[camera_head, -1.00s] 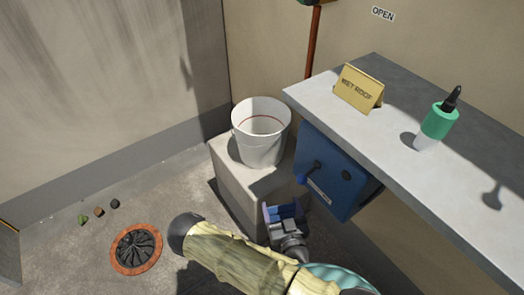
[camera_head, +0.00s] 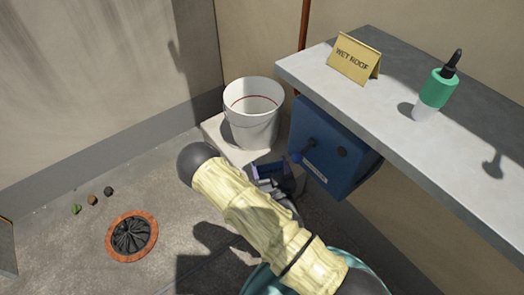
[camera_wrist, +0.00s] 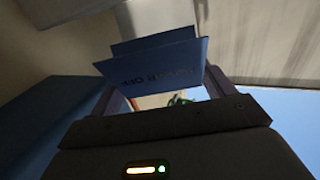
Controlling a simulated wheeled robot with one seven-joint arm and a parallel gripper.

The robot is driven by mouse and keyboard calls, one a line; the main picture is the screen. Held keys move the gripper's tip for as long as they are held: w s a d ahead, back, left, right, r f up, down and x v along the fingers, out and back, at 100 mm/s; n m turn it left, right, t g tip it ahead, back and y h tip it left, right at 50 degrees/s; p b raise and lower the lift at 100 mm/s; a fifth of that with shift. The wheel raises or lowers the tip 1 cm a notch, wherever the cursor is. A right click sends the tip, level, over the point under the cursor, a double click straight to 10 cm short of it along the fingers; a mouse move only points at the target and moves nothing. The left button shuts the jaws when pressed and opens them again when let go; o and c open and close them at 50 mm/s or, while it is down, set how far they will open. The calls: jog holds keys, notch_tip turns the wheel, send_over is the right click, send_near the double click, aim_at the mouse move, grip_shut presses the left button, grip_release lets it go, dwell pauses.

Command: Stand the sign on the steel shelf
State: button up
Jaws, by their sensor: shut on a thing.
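My gripper (camera_head: 276,178) is low beside the pale block, left of and below the shelf in the head view. It is shut on a blue folded sign (camera_wrist: 160,68), which shows between the fingers in the wrist view. Dark lettering on it is only partly legible, ending in "OFF". In the head view the blue sign (camera_head: 268,170) is small and partly hidden by my arm. The steel shelf (camera_head: 400,130) runs from the upper middle to the right. A gold "WET ROOF" sign (camera_head: 354,62) stands on its left end.
A green-and-white bottle (camera_head: 435,95) stands on the shelf, with bare surface between it and the gold sign. A blue box (camera_head: 330,150) hangs under the shelf. A white bucket (camera_head: 252,125) sits on the pale block (camera_head: 215,128). A round drain (camera_head: 131,238) is in the floor.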

aim_at(259, 142)
jog(key=w, duration=0.3)
jog(key=w+a+b, duration=0.1)
jog(key=w, duration=0.2)
jog(key=w+a+b, duration=0.1)
jog(key=w, duration=0.2)
jog(key=shift+w, duration=0.4)
jog(key=shift+a, duration=0.1)
jog(key=shift+f+b, duration=1.3)
jog(key=shift+f, duration=0.5)
jog(key=shift+f, duration=0.15)
jog(key=o, duration=0.9)
jog(key=shift+s+r, duration=0.1)
jog(key=shift+r, duration=0.1)
jog(key=s+d+p, duration=0.2)
jog(key=s+p, duration=0.1)
jog(key=s, duration=0.8)
jog(key=shift+s+d, duration=0.25)
jog(key=shift+s, duration=0.1)
